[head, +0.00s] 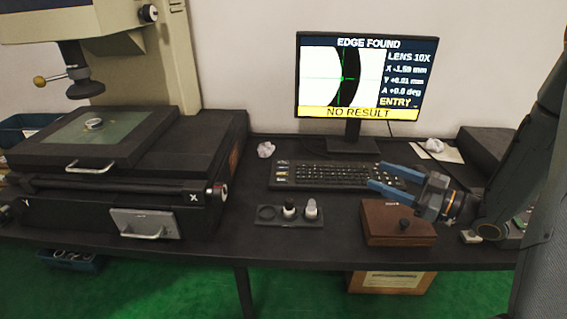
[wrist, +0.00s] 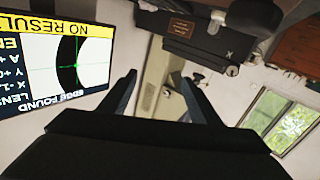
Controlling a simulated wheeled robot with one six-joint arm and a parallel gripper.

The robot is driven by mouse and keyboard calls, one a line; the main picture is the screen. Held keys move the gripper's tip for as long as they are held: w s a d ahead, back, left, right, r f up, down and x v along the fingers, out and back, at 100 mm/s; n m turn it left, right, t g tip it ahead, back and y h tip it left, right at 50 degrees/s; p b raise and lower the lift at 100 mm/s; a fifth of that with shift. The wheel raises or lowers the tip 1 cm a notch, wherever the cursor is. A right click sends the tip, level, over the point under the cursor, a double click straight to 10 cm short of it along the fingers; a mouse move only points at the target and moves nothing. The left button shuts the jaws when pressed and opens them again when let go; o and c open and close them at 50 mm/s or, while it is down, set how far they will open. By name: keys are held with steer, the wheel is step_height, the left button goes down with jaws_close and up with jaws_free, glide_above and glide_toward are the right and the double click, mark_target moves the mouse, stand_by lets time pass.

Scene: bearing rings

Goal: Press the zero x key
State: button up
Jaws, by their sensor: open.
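The keyboard (head: 330,175) lies on the black bench below the monitor, with a column of coloured keys at its left end. The labels are too small to read, so I cannot tell which key is zero x. My gripper (head: 374,174) is open and empty, its blue fingers pointing left over the right end of the keyboard. In the wrist view my gripper (wrist: 158,82) shows its two fingers spread with nothing between them. The monitor (head: 367,77) reads EDGE FOUND, LENS 10X, X -1.59 mm and NO RESULT; it also shows upside down in the wrist view (wrist: 75,62).
A wooden box (head: 398,236) with a dark knob stands below my gripper. A small holder (head: 272,222) with two little bottles sits left of it. The measuring machine (head: 120,190) fills the bench's left side.

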jaws_close()
stand_by(1.7)
